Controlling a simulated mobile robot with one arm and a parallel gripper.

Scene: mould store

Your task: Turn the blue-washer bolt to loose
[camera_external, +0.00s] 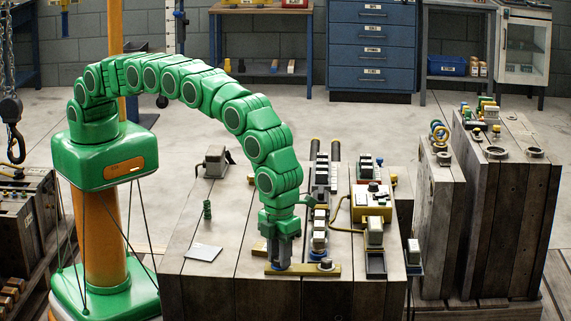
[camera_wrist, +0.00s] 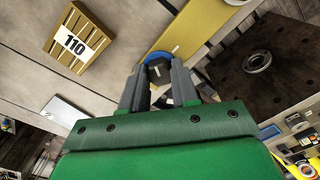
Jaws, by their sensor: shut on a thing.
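In the wrist view, a dark bolt head (camera_wrist: 158,70) with a pale line on its top sits on a blue washer (camera_wrist: 153,55) at one end of a brass-coloured bar (camera_wrist: 200,28). My gripper (camera_wrist: 158,77) has its two grey fingers on either side of this head and is shut on it. In the external view, my gripper (camera_external: 277,261) points straight down at the left part of the bar (camera_external: 300,270), where my fingers hide the bolt. A second bolt (camera_external: 326,264) shows at the bar's right end, its washer colour hard to tell.
A slatted block marked 110 (camera_wrist: 76,44) lies in the wrist view. A grey plate (camera_external: 203,252) and a green spring (camera_external: 207,209) lie left of my gripper on the wooden block top (camera_external: 240,225). A yellow box (camera_external: 372,202) and several fittings crowd the right side.

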